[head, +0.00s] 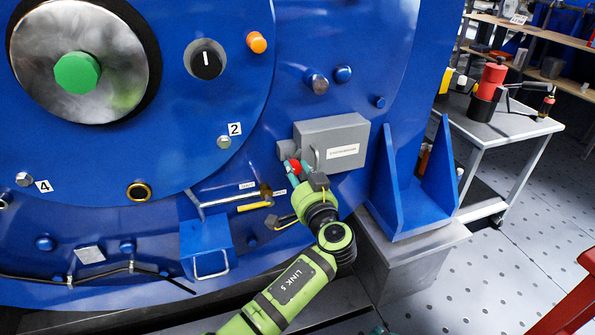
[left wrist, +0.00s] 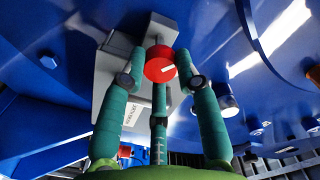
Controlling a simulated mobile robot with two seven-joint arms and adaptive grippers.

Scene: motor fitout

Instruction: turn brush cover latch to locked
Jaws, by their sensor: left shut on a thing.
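The brush cover latch is a red round knob (head: 296,166) with a white pointer line, beside the left end of a grey box (head: 322,134) with a white label. In the left wrist view the red knob (left wrist: 160,64) sits between the teal fingers, its white line pointing right and slightly down. My left gripper (head: 291,170) is shut on the knob, reaching it from below. The fingers partly hide the knob in the head view. In the left wrist view the grey box (left wrist: 108,82) is behind the fingers.
The big blue motor housing (head: 340,40) fills the left and middle. A blue bracket (head: 407,190) stands right of the box. A grey table (head: 470,108) stands at right. A teal bit shows at the bottom edge.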

